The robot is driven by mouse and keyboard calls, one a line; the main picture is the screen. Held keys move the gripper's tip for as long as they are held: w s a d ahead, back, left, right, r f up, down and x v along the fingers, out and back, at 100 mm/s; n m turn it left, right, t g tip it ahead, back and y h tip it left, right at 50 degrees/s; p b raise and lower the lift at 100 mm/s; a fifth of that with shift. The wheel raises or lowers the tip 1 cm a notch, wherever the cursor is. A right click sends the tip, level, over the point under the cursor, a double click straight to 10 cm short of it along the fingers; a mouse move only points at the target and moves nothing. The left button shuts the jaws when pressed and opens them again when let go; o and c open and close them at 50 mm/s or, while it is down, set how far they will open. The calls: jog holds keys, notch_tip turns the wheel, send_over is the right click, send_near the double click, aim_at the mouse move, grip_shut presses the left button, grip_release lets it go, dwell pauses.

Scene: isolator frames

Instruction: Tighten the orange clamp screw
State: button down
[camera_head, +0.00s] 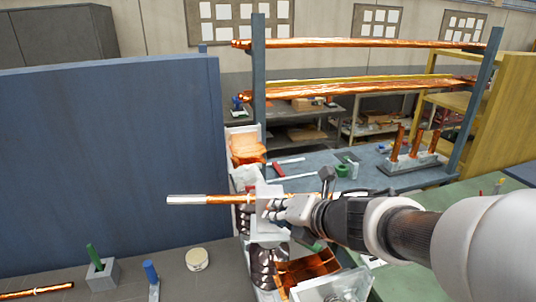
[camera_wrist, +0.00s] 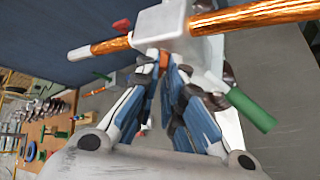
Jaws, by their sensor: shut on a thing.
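A white clamp block (camera_head: 268,204) sits around a copper-coloured bar (camera_head: 220,199) with a pale sleeve on its left end. In the wrist view the block (camera_wrist: 165,25) and bar (camera_wrist: 245,17) cross the top, just beyond my fingertips. A small orange part, which looks like the clamp screw (camera_wrist: 164,60), shows between the fingertips under the block. My gripper (camera_wrist: 170,70) is shut on it; the fingers hide most of it. In the head view my gripper (camera_head: 287,209) meets the block from the right. A green handle (camera_wrist: 251,109) sticks out right of the fingers.
A blue panel (camera_head: 110,160) stands at left. Below it are a green-handled tool in a grey holder (camera_head: 102,274), a blue-handled one (camera_head: 151,272) and a round tin (camera_head: 197,259). Dark ribbed insulators (camera_head: 262,268) and an orange part (camera_head: 307,268) lie below my gripper. A rack carries copper bars (camera_head: 360,43).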

jog(key=shift+f, duration=0.15)
jog(key=c, duration=1.7)
grip_release()
jog(key=v, duration=1.2)
